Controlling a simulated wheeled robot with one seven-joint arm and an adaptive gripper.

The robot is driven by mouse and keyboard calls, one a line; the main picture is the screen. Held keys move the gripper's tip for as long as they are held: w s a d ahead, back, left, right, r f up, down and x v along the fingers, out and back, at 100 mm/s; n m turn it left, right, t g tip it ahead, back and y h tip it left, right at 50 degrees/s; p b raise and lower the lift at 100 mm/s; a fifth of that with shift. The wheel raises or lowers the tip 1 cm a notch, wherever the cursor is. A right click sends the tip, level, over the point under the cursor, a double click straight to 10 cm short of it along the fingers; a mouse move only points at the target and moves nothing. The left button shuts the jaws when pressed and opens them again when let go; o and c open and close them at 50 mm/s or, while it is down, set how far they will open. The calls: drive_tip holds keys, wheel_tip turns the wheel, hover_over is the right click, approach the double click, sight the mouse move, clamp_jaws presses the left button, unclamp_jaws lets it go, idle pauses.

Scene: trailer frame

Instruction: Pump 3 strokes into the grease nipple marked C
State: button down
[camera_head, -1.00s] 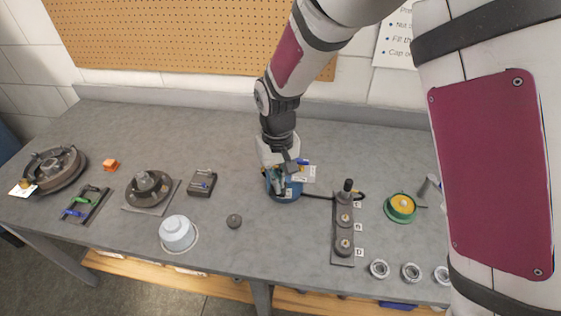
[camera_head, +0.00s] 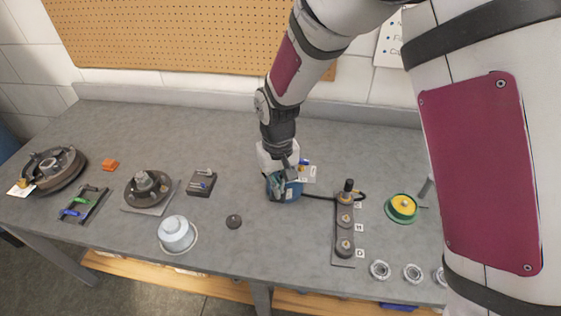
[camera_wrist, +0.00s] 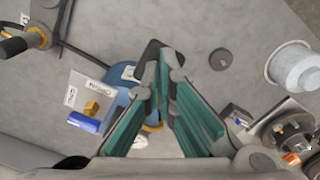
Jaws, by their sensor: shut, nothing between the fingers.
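A blue grease pump (camera_head: 293,190) stands mid-table, also in the wrist view (camera_wrist: 122,100). My gripper (camera_wrist: 170,68) is shut with nothing between its teal fingers. It is over the pump's top, beside a dark pump part. I cannot tell whether they touch. A labelled card and a blue-handled brass valve (camera_wrist: 88,118) sit beside the pump. A hose (camera_head: 318,197) runs from it to a dark nipple strip (camera_head: 343,232) with several lettered tags. A black coupler (camera_head: 348,186) stands upright on the farthest nipple. That nipple's tag (camera_head: 357,205) is too small to read surely.
A grey puck (camera_head: 234,222), a white cup (camera_head: 176,234) and a hub on a plate (camera_head: 148,188) lie left. A green-yellow disc (camera_head: 401,207) and metal rings (camera_head: 412,272) lie right. A pegboard wall stands behind. The table between pump and front edge is mostly clear.

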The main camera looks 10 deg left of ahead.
drive_tip(key=shift+w+r+p, duration=0.2)
drive_tip(key=shift+r, duration=1)
drive_tip(key=shift+w+r+p, duration=0.2)
drive_tip(key=shift+w+r, duration=0.05)
drive_tip(key=shift+r, duration=0.9)
drive_tip(key=shift+w+r+p, duration=0.2)
drive_tip(key=shift+r, duration=1)
drive_tip(key=shift+f, duration=0.1)
drive_tip(key=shift+s+f, duration=0.2)
drive_tip(key=shift+f, duration=0.35)
drive_tip(key=shift+s+f, duration=0.15)
drive_tip(key=shift+f, duration=0.55)
drive_tip(key=shift+s+f, duration=0.1)
drive_tip(key=shift+f, duration=0.95)
